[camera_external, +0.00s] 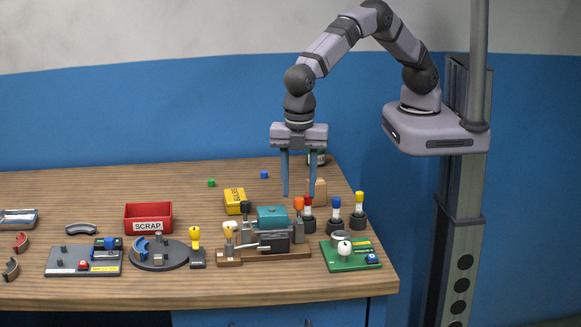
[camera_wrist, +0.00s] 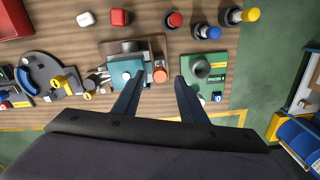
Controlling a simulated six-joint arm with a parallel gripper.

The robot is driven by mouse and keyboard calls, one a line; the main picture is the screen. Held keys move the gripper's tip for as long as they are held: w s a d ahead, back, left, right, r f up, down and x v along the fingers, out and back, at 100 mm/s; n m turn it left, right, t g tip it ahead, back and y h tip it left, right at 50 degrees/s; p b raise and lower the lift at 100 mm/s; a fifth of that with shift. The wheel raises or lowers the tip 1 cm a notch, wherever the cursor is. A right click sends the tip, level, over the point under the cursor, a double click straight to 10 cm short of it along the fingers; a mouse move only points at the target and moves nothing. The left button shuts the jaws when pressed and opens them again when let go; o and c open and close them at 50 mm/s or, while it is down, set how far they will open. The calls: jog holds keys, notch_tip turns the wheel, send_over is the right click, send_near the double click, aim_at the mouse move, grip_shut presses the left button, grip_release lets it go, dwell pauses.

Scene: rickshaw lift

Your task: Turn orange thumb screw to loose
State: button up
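The orange thumb screw (camera_external: 298,203) is a small orange knob at the right end of a grey vise fixture that holds a teal block (camera_external: 272,213). In the wrist view the orange thumb screw (camera_wrist: 160,75) shows between my fingertips, beside the teal block (camera_wrist: 126,75). My gripper (camera_external: 298,195) points straight down with its two blue fingers spread apart and nothing between them. In the wrist view my gripper (camera_wrist: 159,79) is also open. The fingers appear above the screw; I cannot tell the exact gap, and no contact shows.
A green fixture (camera_external: 352,260) stands right of the vise. Holders with red, blue (camera_external: 336,205) and yellow (camera_external: 359,202) tops stand behind it. A grey round fixture (camera_external: 168,262), a red scrap bin (camera_external: 148,206) and a yellow box (camera_external: 235,206) are to the left.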

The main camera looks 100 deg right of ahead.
aim_at(298, 198)
jog(key=shift+r+b, duration=0.6)
jog(key=shift+r, duration=1.9)
jog(key=shift+d, duration=0.25)
jog(key=s+d+m, duration=0.2)
jog(key=d+m, duration=0.2)
jog(key=d, duration=0.6)
jog(key=s+d+m, duration=0.3)
jog(key=d+m, duration=0.1)
jog(key=d, duration=0.7)
jog(key=s+d+f+m, duration=0.5)
jog(key=s+d+m, duration=0.2)
jog(key=s+d, duration=0.3)
jog(key=s, duration=0.2)
jog(key=shift+s+d, duration=0.2)
jog(key=shift+s, duration=0.1)
jog(key=shift+o, duration=0.6)
